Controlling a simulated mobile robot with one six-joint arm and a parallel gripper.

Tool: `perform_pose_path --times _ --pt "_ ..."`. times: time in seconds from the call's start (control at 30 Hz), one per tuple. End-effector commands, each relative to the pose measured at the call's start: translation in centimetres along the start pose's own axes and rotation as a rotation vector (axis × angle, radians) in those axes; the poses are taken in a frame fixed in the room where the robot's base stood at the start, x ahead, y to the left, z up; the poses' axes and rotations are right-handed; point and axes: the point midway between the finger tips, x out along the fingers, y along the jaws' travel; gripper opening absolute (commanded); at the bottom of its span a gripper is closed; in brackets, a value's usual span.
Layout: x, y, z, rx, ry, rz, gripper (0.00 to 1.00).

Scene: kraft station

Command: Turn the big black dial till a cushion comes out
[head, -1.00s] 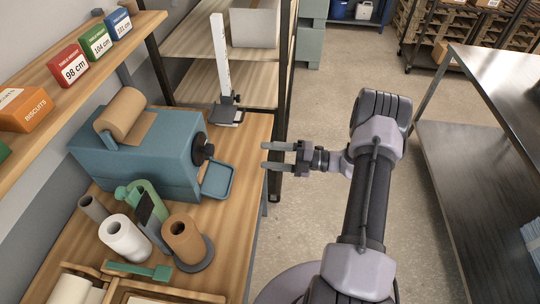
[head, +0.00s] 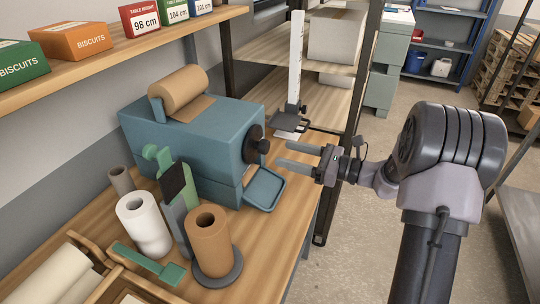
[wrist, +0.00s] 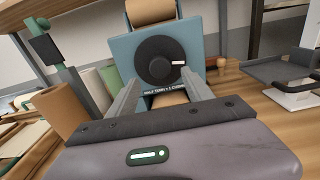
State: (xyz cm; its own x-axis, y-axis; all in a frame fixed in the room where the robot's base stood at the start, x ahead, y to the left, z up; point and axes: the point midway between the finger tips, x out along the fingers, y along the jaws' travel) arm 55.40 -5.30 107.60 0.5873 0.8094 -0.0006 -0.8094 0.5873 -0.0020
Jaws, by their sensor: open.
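The big black dial (head: 253,146) is on the right face of a blue machine (head: 190,135) on the wooden bench. In the wrist view the dial (wrist: 160,60) faces me, round, with a white mark at its right side. A brown paper roll (head: 180,90) sits on top of the machine. A blue tray (head: 265,189) sticks out below the dial, and no cushion shows in it. My gripper (head: 298,156) is open and empty, its fingers pointing at the dial from the right, a short gap away. In the wrist view the fingertips (wrist: 162,86) flank the dial's lower part.
A brown roll on a stand (head: 209,243), a white roll (head: 145,224) and a green tape dispenser (head: 177,190) stand in front of the machine. A height gauge (head: 294,85) stands behind the dial. Open floor (head: 345,250) lies right of the bench.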

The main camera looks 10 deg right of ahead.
Motion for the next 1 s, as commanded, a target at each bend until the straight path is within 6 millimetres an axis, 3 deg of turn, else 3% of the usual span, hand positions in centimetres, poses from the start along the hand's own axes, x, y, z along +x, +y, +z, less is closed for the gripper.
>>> perform_pose_path --times 0.1,0.23,0.63,0.93,1.0 --pt "3.0 0.1 -0.3 -0.001 -0.001 0.003 0.59" --pt "5.0 0.0 -0.2 -0.001 0.000 0.001 0.59" --pt "6.1 0.0 0.0 0.002 -0.001 -0.001 0.59" --pt "6.1 0.0 0.0 0.002 0.000 -0.001 0.01" --pt "6.1 0.0 0.0 0.003 0.000 -0.001 0.00"
